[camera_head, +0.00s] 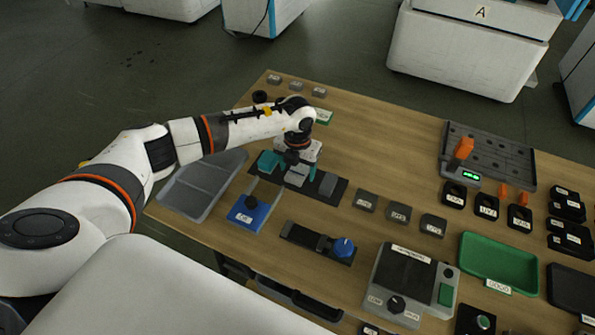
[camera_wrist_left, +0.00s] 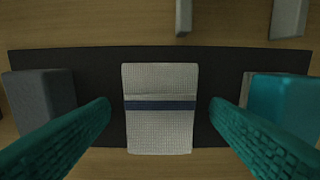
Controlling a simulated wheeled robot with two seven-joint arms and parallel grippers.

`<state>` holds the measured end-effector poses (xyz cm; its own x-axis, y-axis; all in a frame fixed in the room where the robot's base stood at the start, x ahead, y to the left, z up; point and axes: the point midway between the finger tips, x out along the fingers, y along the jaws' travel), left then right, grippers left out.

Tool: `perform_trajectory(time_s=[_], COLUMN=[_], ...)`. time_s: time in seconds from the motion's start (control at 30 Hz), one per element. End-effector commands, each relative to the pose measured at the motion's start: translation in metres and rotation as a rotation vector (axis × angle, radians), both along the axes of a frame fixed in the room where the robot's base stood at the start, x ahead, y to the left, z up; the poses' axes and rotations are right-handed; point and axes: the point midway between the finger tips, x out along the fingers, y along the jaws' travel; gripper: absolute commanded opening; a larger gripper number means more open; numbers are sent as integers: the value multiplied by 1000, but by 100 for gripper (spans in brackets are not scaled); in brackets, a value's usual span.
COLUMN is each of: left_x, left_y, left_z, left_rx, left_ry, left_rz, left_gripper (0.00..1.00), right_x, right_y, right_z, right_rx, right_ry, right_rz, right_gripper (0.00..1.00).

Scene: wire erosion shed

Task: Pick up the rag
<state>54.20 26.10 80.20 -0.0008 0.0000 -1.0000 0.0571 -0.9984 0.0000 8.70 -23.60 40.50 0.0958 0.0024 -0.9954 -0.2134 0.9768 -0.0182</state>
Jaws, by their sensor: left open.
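The rag (camera_wrist_left: 160,128) is a folded pale grey-white cloth with a dark blue stripe. It lies flat on a dark mat (camera_wrist_left: 160,57) in the left wrist view. In the head view the rag (camera_head: 296,178) shows partly below my left gripper. My left gripper (camera_head: 294,168) is open, with its teal fingers pointing down over the mat. In the left wrist view the fingers (camera_wrist_left: 160,105) are on either side of the rag, with a gap on both sides. My right gripper is not in view.
On the mat, a grey block (camera_wrist_left: 38,98) and a teal block (camera_wrist_left: 281,104) flank the rag. A blue block with a knob (camera_head: 248,214), a grey tray (camera_head: 203,183) and a blue-knobbed fixture (camera_head: 320,243) are close by. Bare wooden table (camera_head: 375,150) lies to the right.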

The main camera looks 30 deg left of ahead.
Motion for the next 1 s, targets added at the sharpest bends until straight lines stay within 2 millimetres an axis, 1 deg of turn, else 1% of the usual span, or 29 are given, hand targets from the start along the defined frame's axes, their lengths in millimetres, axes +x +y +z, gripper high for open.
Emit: perform_trajectory(time_s=[0.13, 0.17, 0.2, 0.43, 0.67, 0.77, 0.87, 1.0], left_x=[0, 0, 0, 0, 0, 1, 1, 1], left_y=[0, 0, 0, 0, 0, 0, 1, 1], left_z=[0, 0, 0, 0, 1, 7, 23, 52], left_rx=[0, 0, 0, 0, 0, -1, 0, 0], left_ry=[0, 0, 0, 0, -1, -3, -6, -7], left_rz=[0, 0, 0, 0, 0, 0, 0, -1], left_gripper=[71, 68, 61, 23, 23, 23, 23, 23], right_x=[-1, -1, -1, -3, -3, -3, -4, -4], right_y=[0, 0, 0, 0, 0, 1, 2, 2], right_z=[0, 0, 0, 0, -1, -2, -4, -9], right_rx=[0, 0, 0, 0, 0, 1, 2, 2], right_ry=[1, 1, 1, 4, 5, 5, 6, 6], right_rz=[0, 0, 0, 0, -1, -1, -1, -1], right_gripper=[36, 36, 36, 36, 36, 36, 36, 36])
